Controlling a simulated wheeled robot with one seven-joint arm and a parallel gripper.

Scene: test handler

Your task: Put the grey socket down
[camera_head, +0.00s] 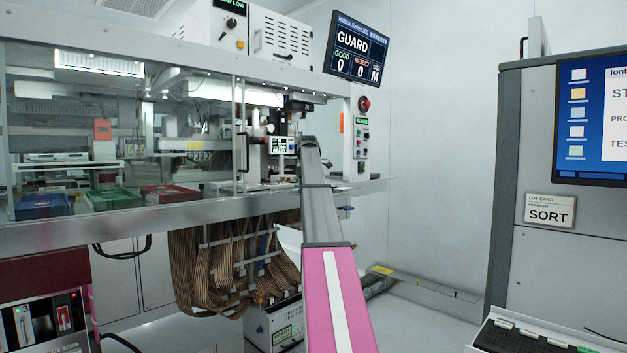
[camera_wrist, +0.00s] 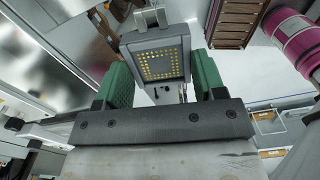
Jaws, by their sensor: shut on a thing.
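The grey socket (camera_wrist: 160,62) is a square block with a dark face carrying rows of gold contacts. In the wrist view it sits between the two green fingers of my gripper (camera_wrist: 163,80), which is shut on it. It is held with nothing visible directly touching it besides the fingers. In the head view my arm reaches forward to the open front of the test handler (camera_head: 150,222). There my gripper and the socket are too small and hidden behind the arm to make out.
Blue (camera_head: 43,206), green (camera_head: 113,199) and red (camera_head: 170,194) bins lie behind the handler's clear guard at left. Brown ribbon cables (camera_head: 235,265) hang under its ledge. A grey cabinet with a SORT card (camera_head: 549,211) stands at right.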

